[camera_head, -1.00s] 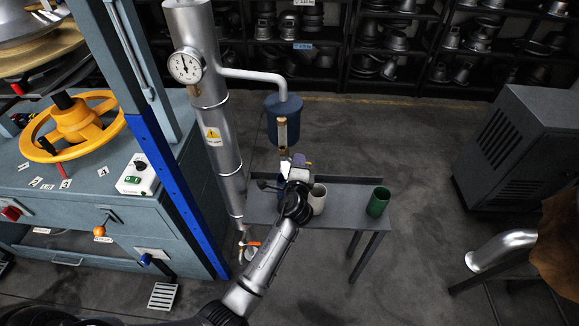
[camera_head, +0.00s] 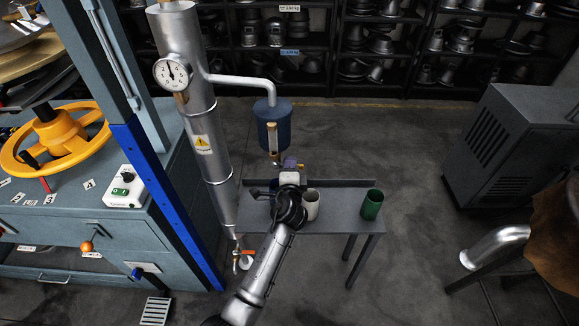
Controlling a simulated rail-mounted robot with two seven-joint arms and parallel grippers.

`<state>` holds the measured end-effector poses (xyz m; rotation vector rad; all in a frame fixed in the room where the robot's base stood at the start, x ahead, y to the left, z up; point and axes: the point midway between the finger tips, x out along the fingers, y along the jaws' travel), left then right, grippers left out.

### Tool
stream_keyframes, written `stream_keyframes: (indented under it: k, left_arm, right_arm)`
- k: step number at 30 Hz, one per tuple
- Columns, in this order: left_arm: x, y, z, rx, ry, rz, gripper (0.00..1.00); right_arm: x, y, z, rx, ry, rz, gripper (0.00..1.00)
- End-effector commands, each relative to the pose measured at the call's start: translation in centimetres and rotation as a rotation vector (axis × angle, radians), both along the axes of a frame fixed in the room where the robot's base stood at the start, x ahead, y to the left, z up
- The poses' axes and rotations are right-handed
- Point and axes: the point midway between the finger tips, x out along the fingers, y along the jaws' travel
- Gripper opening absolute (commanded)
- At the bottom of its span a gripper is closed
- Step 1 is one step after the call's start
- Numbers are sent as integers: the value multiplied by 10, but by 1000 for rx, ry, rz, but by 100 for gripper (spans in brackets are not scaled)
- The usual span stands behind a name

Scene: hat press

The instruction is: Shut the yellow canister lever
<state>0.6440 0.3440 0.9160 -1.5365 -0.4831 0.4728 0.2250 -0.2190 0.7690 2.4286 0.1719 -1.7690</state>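The blue canister (camera_head: 273,128) hangs from the silver pipe, with a brass-coloured gauge (camera_head: 272,137) on its front. A small yellow part (camera_head: 300,166), possibly the lever, shows just under the canister, beside a small purple-blue piece. My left gripper (camera_head: 290,167) is right below the canister at this spot. Its wrist covers much of the area, so I cannot tell whether its fingers touch the lever or are open. My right gripper is not in view.
A small grey table (camera_head: 340,222) stands under the canister, with a white cup (camera_head: 312,206) close to my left wrist and a green cup (camera_head: 372,204) at right. A tall silver column (camera_head: 200,120) stands to the left.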

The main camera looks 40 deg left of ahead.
Motion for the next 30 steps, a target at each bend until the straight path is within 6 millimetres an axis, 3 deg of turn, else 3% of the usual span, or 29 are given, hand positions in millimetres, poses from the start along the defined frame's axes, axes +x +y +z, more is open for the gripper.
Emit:
stream_keyframes:
  k: [7, 16, 30]
  left_arm:
    - [0, 0, 0, 2, 2, 0, 45]
    - [-5, -4, -1, 3, 4, -1, 45]
    - [-54, -38, 0, 2, 3, -1, 45]
  right_arm:
    - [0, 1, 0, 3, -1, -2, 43]
    - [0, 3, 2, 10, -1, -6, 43]
    - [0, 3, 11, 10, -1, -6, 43]
